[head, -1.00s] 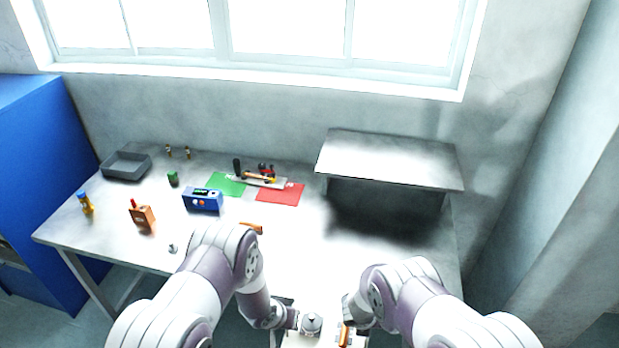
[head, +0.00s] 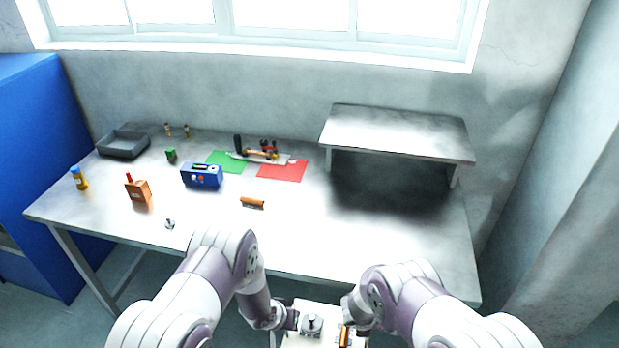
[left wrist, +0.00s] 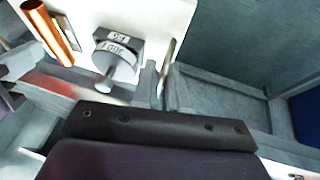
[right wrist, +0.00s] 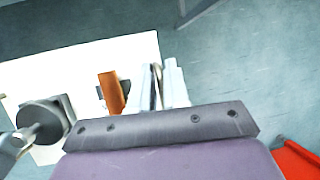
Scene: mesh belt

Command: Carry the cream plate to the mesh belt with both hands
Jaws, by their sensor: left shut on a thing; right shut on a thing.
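The cream plate (head: 326,309) is low in the head view, held between both grippers. It also shows in the left wrist view (left wrist: 165,18) and the right wrist view (right wrist: 85,65). My left gripper (head: 292,319) is shut on its left side and my right gripper (head: 349,309) on its right side. A grey metal weight with a knob (head: 312,324) and an orange-brown bar (head: 345,336) rest on the plate. The plate's near part is cut off in the head view. I cannot make out a mesh belt.
A grey workbench (head: 350,240) lies beyond the plate. It carries a raised shelf (head: 400,130), a blue device (head: 201,176), an orange box (head: 139,191), a dark tray (head: 123,145) and a brush-like piece (head: 252,202). The bench's front right is clear. A blue cabinet (head: 35,180) stands left.

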